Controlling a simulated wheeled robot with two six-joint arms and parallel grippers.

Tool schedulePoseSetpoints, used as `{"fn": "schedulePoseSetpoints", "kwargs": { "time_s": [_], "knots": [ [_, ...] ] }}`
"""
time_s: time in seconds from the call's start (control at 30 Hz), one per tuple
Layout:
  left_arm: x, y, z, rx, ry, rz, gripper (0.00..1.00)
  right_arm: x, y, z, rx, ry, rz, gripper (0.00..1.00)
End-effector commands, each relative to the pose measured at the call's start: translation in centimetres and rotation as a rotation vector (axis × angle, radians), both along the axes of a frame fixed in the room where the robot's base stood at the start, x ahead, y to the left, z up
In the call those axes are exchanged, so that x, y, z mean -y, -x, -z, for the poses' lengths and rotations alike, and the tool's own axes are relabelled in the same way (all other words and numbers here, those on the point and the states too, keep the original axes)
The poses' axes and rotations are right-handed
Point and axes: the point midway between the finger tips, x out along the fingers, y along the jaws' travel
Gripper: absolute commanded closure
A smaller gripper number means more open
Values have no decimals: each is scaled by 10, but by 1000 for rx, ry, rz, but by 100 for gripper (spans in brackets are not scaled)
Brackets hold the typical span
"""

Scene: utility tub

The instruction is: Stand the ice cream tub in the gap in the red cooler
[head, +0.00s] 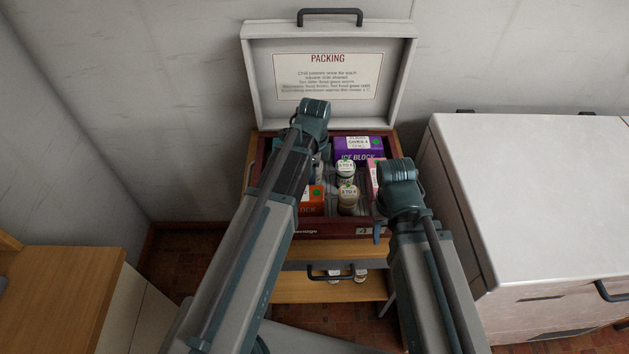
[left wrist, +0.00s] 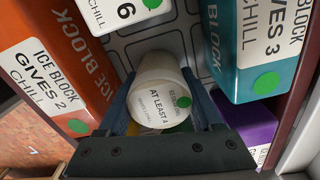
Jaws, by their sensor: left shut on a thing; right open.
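The ice cream tub (left wrist: 160,78), white with a label reading "AT LEAST 4", is between the fingers of my left gripper (left wrist: 158,100), which is shut on it. In the left wrist view it sits in the gap between an orange ice block (left wrist: 50,65) and a teal ice block (left wrist: 255,50), above a patterned floor. I cannot tell whether it touches that floor. In the head view my left arm reaches into the red cooler (head: 335,227) and hides the tub. My right gripper (head: 379,232) is open and empty by the cooler's front right corner.
The cooler's lid (head: 258,85) stands open behind. A purple ice block (head: 358,149), a pink box (head: 374,175) and two small tubs, one behind (head: 346,170) and one in front (head: 348,200), crowd its inside. A white chest (head: 540,190) stands at the right, a wooden unit (head: 60,285) at the left.

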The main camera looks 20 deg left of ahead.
Motion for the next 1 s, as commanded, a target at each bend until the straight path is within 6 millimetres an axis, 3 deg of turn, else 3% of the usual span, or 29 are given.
{"fn": "schedulePoseSetpoints", "kwargs": {
  "time_s": [0.03,0.43,0.47,0.6,1.0],
  "knots": [
    [0,0,7,0,0,0,97,0,0,8,0,0,0,50],
    [0,0,9,0,0,0,97,0,0,10,0,0,0,50],
    [0,0,8,0,0,0,29,0,0,8,0,0,0,50],
    [0,0,8,0,0,0,4,0,0,8,0,0,0,50],
    [0,0,5,0,0,0,3,0,0,5,0,0,0,50]
  ]
}}
